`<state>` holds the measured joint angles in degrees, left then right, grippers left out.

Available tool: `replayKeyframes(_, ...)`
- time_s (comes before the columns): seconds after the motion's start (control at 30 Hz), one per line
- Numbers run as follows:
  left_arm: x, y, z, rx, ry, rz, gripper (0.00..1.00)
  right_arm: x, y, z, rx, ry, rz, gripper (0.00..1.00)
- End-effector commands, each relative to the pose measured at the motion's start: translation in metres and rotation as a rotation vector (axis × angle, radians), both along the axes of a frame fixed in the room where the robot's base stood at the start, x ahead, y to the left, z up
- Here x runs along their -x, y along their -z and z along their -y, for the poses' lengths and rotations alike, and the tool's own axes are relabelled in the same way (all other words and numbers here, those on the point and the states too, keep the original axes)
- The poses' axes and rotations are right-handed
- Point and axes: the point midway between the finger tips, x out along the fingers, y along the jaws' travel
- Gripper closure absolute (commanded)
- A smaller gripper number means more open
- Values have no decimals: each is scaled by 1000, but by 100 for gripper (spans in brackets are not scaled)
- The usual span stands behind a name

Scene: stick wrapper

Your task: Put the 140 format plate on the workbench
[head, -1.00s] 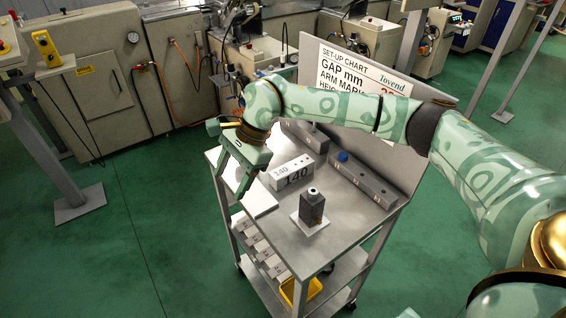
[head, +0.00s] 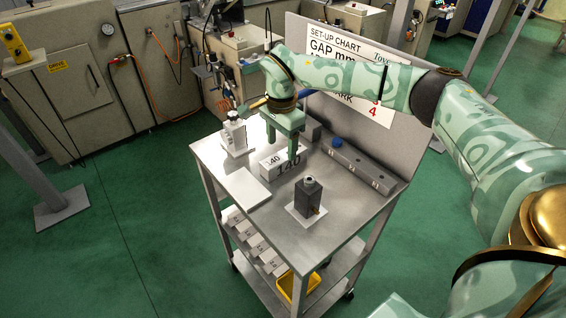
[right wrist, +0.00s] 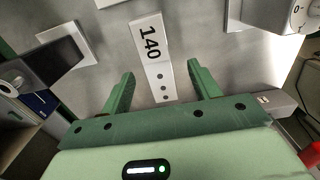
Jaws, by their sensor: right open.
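The 140 format plate (head: 268,166) is a white block marked 140 on two faces. It lies on the grey metal top of a wheeled bench (head: 262,217). In the right wrist view the plate (right wrist: 151,45) points lengthwise between my fingers, with dark holes at its near end. My right gripper (head: 282,149) is open, fingers pointing down, above and just behind the plate. In the right wrist view the open fingers (right wrist: 161,73) stand on either side of its near end, with gaps; I see no contact. My left gripper is not in view.
A dark block on a white pad (head: 309,198) stands in front right of the plate. A bare white pad (head: 245,188) lies front left. A white dial device (head: 234,134) stands at the back left corner. A grey bar (head: 358,166) and the set-up chart board (head: 400,145) border the right.

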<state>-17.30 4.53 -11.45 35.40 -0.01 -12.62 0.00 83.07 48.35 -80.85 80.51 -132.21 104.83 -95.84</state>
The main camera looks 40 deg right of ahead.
Motion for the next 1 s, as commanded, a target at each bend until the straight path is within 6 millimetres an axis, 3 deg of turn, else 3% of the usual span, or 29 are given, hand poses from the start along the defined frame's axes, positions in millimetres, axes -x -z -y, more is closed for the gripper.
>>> replayKeyframes(0.3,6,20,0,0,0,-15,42,4,50,5,-1,1,-5,38)
replayKeyframes(0.53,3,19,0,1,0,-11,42,3,49,5,0,0,0,38)
replayKeyframes(0.7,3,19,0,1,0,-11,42,3,49,5,0,0,-1,85)
replayKeyframes(0.77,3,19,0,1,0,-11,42,3,49,5,0,0,-1,100)
replayKeyframes(1.0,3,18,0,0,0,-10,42,3,48,5,0,0,1,100)
